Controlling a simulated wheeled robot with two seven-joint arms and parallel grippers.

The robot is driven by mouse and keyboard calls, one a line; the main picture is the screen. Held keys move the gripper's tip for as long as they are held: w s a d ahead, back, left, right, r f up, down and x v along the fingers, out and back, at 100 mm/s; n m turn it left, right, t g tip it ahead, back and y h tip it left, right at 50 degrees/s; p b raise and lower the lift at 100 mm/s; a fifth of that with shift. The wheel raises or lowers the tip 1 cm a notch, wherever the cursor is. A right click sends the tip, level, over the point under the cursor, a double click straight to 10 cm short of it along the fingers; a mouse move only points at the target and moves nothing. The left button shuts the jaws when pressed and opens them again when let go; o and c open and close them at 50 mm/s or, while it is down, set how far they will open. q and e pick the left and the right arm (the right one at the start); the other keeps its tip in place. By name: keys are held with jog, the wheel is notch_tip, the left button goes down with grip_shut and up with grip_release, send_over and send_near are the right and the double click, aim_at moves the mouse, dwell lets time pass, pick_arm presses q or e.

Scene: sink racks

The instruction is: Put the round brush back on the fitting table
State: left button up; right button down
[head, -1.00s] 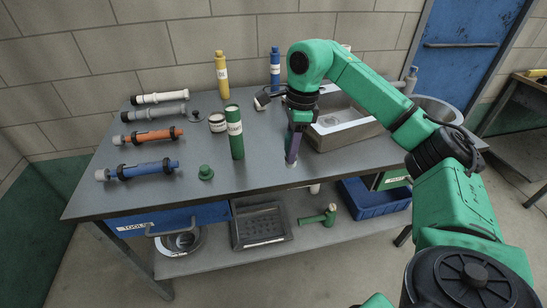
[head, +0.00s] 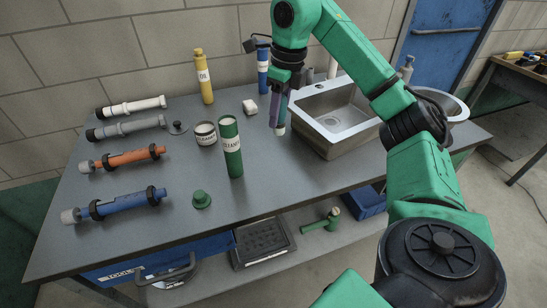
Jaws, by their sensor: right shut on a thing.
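My right gripper (head: 288,79) points down over the grey-topped table (head: 150,215), just left of the sink. It is shut on a slim purple thing with a pale tip, which appears to be the round brush (head: 279,112). The brush hangs upright, tip down. I cannot tell whether its tip touches the tabletop. The fingers and the upper part of the brush are partly hidden by the wrist. My left gripper is out of view.
A metal sink (head: 335,112) stands right of the brush. Pipes lie at left.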

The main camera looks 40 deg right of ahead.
aim_at(284, 126)
jog(key=f, duration=0.3)
jog(key=f+b, duration=0.1)
jog(key=f, duration=0.2)
jog(key=shift+s+f, duration=0.2)
jog(key=shift+f, duration=0.1)
notch_tip(284, 126, down, 8)
jog(key=shift+w+f, duration=0.15)
jog(key=shift+f, duration=0.2)
jog(key=shift+w+f, duration=0.1)
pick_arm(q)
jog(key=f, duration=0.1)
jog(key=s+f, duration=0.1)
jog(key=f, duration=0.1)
pick_arm(e)
jog(key=shift+c, duration=2.3)
grip_release()
jog(key=shift+r, duration=0.3)
jog(key=r, duration=0.4)
jog(key=s+r, duration=0.1)
jog(key=r, duration=0.6)
jog(key=shift+s+d+r+p, duration=0.25)
jog(key=shift+r+p, duration=0.1)
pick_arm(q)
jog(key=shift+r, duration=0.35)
